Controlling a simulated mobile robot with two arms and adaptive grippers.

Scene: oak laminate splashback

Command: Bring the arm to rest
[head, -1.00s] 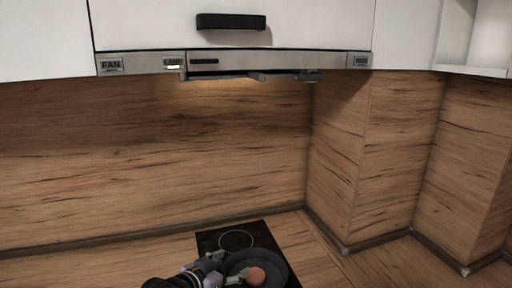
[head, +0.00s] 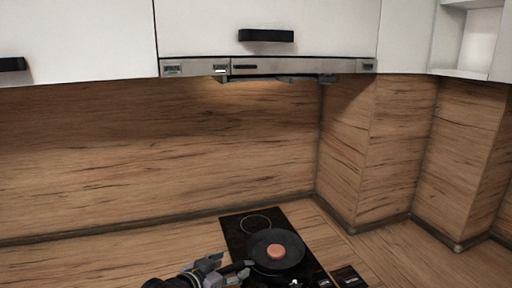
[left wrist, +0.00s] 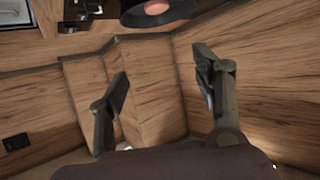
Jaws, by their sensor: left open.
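My left gripper (head: 226,267) is low in the head view, at the left of the black frying pan (head: 293,245), by its handle. In the left wrist view my left gripper (left wrist: 163,68) has its two fingers wide apart with nothing between them. The pan sits on the black cooktop (head: 234,234) with a round orange-brown piece of food (head: 276,251) lying in it. The pan (left wrist: 133,17) also shows at the top edge of the left wrist view, beyond the fingertips. My right gripper is not in view.
A range hood (head: 295,67) hangs above, under white cabinets (head: 310,25). A wood splashback (head: 150,150) stands behind, with a jutting corner (head: 390,160) at the right. The wood counter (head: 110,255) left of the cooktop looks clear.

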